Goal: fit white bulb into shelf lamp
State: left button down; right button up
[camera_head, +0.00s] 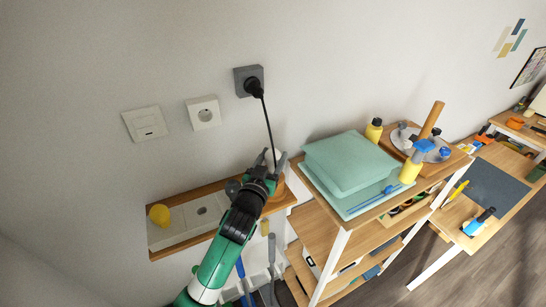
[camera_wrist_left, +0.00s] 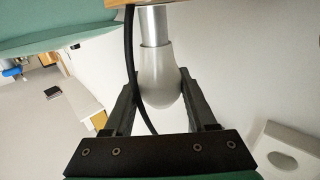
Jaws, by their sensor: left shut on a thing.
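My left gripper (camera_head: 273,160) is over the right end of the wall shelf, in front of the plug cord. In the left wrist view its two fingers (camera_wrist_left: 160,98) are shut on the white bulb (camera_wrist_left: 160,75). The bulb's silver metal neck (camera_wrist_left: 153,25) points to the top of that picture, towards a wooden edge (camera_wrist_left: 118,3). Whether neck and wood touch cannot be told. In the head view the bulb is mostly hidden by the fingers. A round wooden piece, perhaps the lamp's base (camera_head: 278,188), shows behind the gripper. My right gripper is not in view.
A yellow bulb (camera_head: 159,214) stands in a pale holder (camera_head: 176,239) on the wooden shelf (camera_head: 193,190). A black cord (camera_head: 267,125) hangs from the wall plug (camera_head: 254,87) and passes close beside the held bulb.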

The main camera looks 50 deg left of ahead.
aim_at(271, 170)
pick_arm(q)
jog(key=shift+f+b, duration=1.45)
jog(key=shift+f, duration=0.25)
jog(key=shift+c, duration=0.6)
grip_release()
jog(key=shift+r, duration=0.1)
jog(key=shift+s, duration=0.1)
jog(key=v, duration=1.1)
jog(key=shift+s+d, duration=0.2)
